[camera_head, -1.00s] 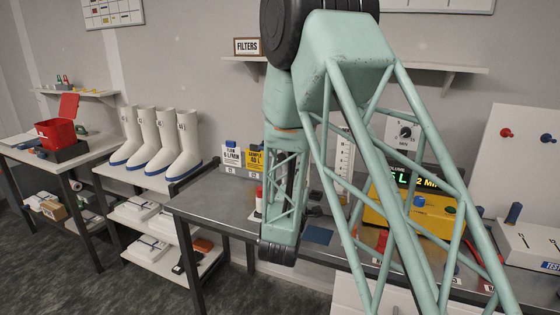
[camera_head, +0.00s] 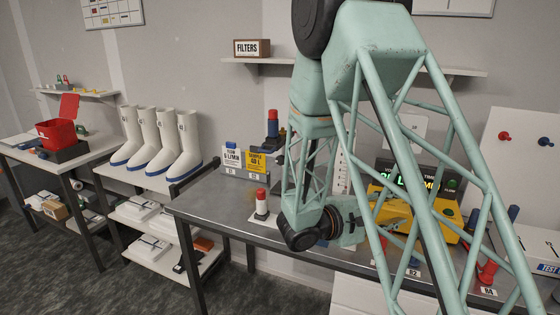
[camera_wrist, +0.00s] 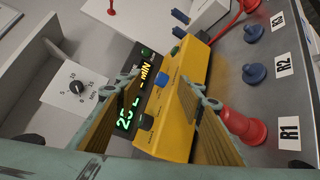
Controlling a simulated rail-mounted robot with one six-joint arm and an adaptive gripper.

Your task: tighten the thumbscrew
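I see nothing held between the fingers. The yellow box (camera_wrist: 180,105) has a blue knob, a green knob and a dark knob, with a lit display (camera_wrist: 134,108) beside it. A red fitting (camera_wrist: 242,126) lies just right of the right finger, near the R1 label. I cannot tell which part is the thumbscrew.
Blue pieces stand by labels R2 (camera_wrist: 284,65) and R3. The bench's left front is clear.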

